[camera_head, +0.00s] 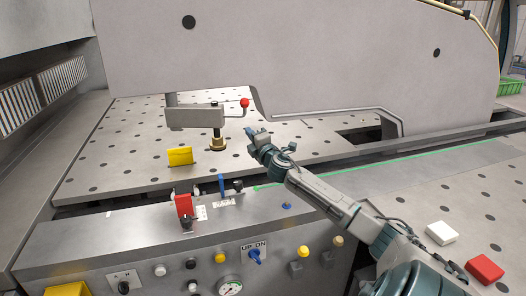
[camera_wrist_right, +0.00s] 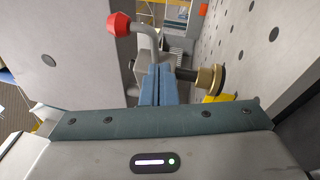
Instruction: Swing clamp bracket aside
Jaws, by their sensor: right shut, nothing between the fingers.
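The clamp bracket (camera_head: 195,117) is a grey bar over the perforated table, with a bent handle ending in a red knob (camera_head: 245,102) at its right end. A dark post with a brass foot (camera_head: 217,143) hangs below it. My right gripper (camera_head: 250,132) is just right of the bracket, below the red knob, apart from it in the head view. In the right wrist view the blue fingers (camera_wrist_right: 157,84) are shut together and empty; the red knob (camera_wrist_right: 119,24) is up left and the brass foot (camera_wrist_right: 212,79) is right of them. My left gripper is not in view.
A yellow block (camera_head: 180,156) stands on the perforated table (camera_head: 120,150) left of the brass foot. The control panel in front carries a red switch (camera_head: 184,205), a blue lever (camera_head: 221,183) and a gauge (camera_head: 230,286). White (camera_head: 442,232) and red (camera_head: 485,268) blocks lie at right.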

